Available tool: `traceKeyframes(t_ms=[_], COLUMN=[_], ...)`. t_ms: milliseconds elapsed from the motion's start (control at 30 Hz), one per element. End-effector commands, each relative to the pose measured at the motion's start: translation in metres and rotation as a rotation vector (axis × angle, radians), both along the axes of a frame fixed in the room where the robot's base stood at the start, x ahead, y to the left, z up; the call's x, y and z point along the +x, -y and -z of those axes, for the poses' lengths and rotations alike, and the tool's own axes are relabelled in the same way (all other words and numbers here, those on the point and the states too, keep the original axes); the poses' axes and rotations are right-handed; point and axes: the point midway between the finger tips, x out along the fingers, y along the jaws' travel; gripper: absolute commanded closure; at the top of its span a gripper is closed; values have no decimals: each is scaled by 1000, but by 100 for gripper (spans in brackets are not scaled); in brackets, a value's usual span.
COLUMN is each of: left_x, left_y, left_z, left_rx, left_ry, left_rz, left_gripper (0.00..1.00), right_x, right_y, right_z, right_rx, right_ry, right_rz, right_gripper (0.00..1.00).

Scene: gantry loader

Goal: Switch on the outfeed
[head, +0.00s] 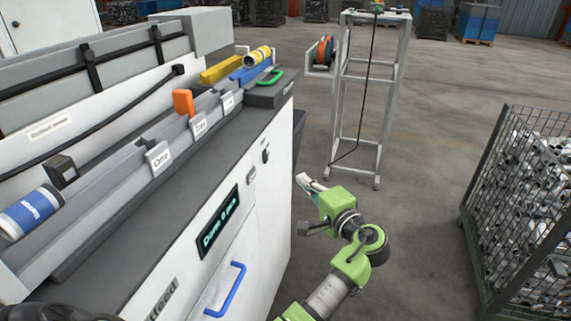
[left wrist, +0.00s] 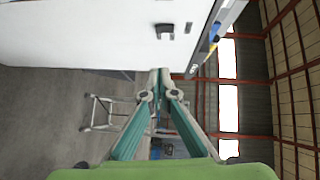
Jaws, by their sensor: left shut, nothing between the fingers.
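The outfeed is a white cabinet (head: 262,215) with a dark grey top; its name, partly cut off, reads "feed". A small dark switch (head: 265,153) sits high on its front face, beside a small plate (head: 252,172). The switch also shows near the top of the left wrist view (left wrist: 165,32). Which way it is set is too small to tell. My left gripper (head: 302,181) is shut and empty, to the right of the switch and apart from it. Its closed fingertips show in the left wrist view (left wrist: 160,74). My right gripper is not in view.
A display (head: 219,221) and a blue handle (head: 227,290) are on the cabinet front. A wire crate (head: 520,205) of metal parts is at right. A metal frame (head: 362,100) stands behind. Floor between is clear.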

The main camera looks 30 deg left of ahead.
Motion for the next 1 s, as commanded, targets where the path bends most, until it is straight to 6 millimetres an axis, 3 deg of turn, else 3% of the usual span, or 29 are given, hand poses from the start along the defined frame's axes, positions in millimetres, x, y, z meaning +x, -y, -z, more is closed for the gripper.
traceKeyframes(t_ms=[367,833,1000], left_x=[6,55,46], left_y=[-9,-89,-112], left_z=[3,12,12], left_rx=[1,1,1], left_ry=[-2,-1,-3], left_rz=[1,0,1], left_gripper=[100,100,100], right_x=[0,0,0], right_y=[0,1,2], right_z=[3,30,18], right_rx=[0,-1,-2], right_ry=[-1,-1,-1], right_rz=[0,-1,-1], right_gripper=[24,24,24])
